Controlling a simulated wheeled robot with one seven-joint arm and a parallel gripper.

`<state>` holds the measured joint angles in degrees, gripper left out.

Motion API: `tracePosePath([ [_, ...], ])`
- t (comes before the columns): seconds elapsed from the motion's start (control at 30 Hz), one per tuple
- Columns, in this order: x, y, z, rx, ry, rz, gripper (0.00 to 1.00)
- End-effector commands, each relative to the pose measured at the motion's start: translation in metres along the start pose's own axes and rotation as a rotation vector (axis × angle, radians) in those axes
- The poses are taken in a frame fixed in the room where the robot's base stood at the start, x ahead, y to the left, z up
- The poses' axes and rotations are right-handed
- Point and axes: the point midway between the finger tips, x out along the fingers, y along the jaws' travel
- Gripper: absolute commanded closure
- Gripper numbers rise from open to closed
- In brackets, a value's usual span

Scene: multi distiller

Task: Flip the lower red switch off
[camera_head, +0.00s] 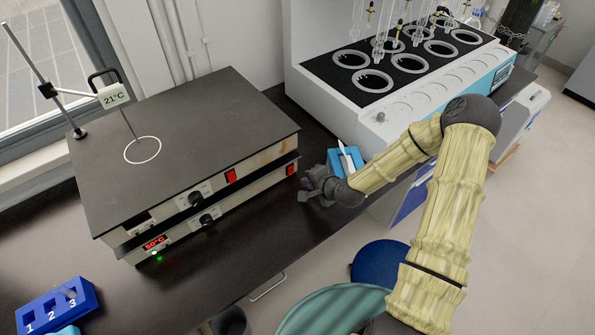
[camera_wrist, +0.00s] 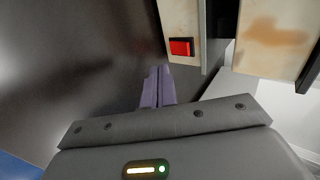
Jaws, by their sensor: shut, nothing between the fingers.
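Two stacked hotplates stand on the dark bench. The upper red switch (camera_head: 231,176) is on the upper unit's front. The lower red switch (camera_head: 290,170) is near the right end of the lower unit's front; it also shows in the wrist view (camera_wrist: 181,47) on a beige panel. The lower unit has a lit red display (camera_head: 155,243) reading about 60°C and a green light below it. My gripper (camera_head: 304,188) is just in front of the lower switch. In the wrist view my shut, empty fingers (camera_wrist: 159,70) point near the switch, slightly left of and below it; contact is not clear.
A blue holder (camera_head: 346,160) with a white item stands just behind my gripper. A white multi-place heater (camera_head: 345,95) with glassware is at the back right. A blue numbered rack (camera_head: 58,306) is at the front left. Bench in front of the hotplates is clear.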

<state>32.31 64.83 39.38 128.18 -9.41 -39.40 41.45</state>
Motion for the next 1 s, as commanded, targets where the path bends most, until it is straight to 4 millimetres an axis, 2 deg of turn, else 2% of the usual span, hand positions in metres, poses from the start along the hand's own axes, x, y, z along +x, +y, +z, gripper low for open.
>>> tracePosePath([
  [0.1, 0.021, -0.001, 0.001, 0.0, -0.002, 0.001, 1.0],
  [0.2, 0.031, -0.016, 0.0, -0.002, 0.001, -0.001, 1.0],
  [0.4, 0.044, -0.028, 0.0, -0.001, 0.001, 0.0, 1.0],
  [0.77, 0.047, -0.029, 0.001, -0.002, -0.001, 0.001, 1.0],
  [1.0, 0.046, -0.03, -0.006, 0.005, 0.009, 0.026, 1.0],
])
